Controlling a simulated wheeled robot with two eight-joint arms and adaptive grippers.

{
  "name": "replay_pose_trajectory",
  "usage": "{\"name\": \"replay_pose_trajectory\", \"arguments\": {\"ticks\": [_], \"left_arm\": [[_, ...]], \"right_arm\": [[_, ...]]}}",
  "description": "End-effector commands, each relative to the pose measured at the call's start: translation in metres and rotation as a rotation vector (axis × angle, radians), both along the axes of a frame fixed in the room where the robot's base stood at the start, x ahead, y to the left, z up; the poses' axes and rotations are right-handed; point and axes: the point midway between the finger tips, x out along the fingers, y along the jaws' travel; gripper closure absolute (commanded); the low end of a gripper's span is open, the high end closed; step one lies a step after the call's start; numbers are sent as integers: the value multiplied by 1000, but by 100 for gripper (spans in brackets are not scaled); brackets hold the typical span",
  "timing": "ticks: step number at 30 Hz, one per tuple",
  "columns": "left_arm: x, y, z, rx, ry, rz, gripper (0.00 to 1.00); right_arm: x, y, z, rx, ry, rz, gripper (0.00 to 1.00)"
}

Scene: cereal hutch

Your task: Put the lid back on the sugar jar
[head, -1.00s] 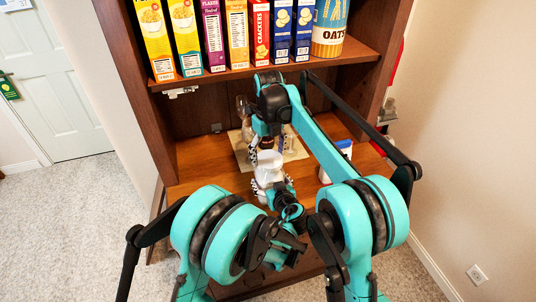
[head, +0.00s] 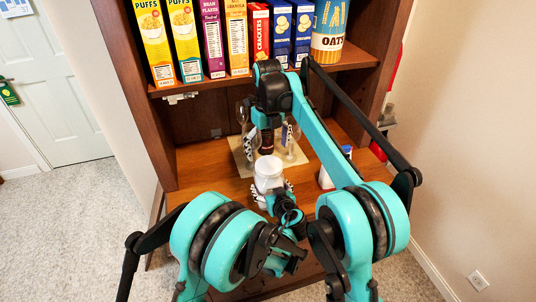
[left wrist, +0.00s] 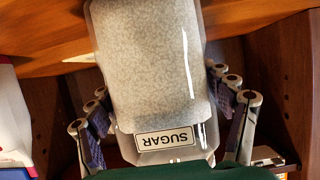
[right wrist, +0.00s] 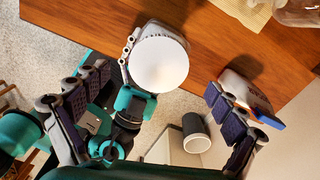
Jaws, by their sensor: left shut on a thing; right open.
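The sugar jar (head: 268,182) stands upright at the front of the hutch's counter, full of pale grains. Its SUGAR label (left wrist: 164,139) shows upside down in the left wrist view. My left gripper (head: 272,190) is shut on the jar, with its fingers (left wrist: 162,112) on both sides. A round white lid (right wrist: 159,65) with a ridged edge covers the jar's top in the right wrist view; whether it is fully seated I cannot tell. My right gripper (head: 267,141) is open and empty above the jar, its fingers (right wrist: 155,92) apart and clear of the lid.
A pale mat (head: 238,146) with glassware lies on the counter behind the jar. A white container with a blue lid (head: 326,178) stands to the right, partly behind my right arm. Cereal boxes (head: 238,38) and an oats canister (head: 328,32) fill the shelf above.

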Motion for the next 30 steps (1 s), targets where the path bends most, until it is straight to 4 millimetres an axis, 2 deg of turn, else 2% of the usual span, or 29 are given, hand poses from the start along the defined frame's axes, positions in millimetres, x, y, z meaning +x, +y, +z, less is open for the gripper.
{"name": "replay_pose_trajectory", "arguments": {"ticks": [5,6,8,11,14,30], "left_arm": [[0,0,-1,-1,2,1,100],[0,0,-1,-1,2,1,100],[0,0,-1,-1,2,1,100],[0,0,-1,-1,2,1,100],[0,0,-1,-1,2,1,100],[0,0,-1,-1,2,1,100]], "right_arm": [[0,0,0,0,0,0,4],[0,0,0,0,0,0,8],[0,0,0,0,0,7,8],[0,0,0,0,0,64,8],[0,0,1,0,0,198,8],[-2,-1,11,0,-1,1479,8]]}}
